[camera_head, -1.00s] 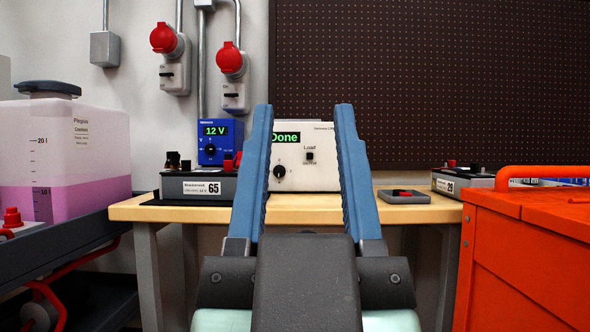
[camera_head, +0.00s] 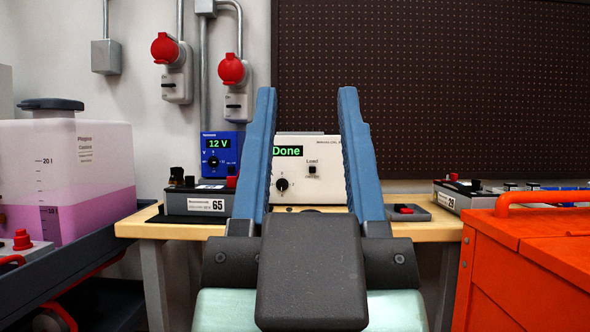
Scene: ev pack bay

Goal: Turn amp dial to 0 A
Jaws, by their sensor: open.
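The dial (camera_head: 282,184) is a round black knob on the front of a cream instrument box (camera_head: 325,181) on the workbench. The box has a green display reading "Done" and a small black switch labelled "Load" right of the dial. I cannot read the marks around the dial. My gripper (camera_head: 307,92) is open and empty, its two blue fingers pointing up and forward. The fingers appear on both sides of the box's front, with the dial showing between them, nearer the left finger. The gripper is in front of the box and apart from it. The left finger hides the box's left edge.
A small grey block with a red top (camera_head: 409,212) lies at right. An orange cabinet (camera_head: 530,250) stands front right; a pink liquid tank (camera_head: 65,170) is left.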

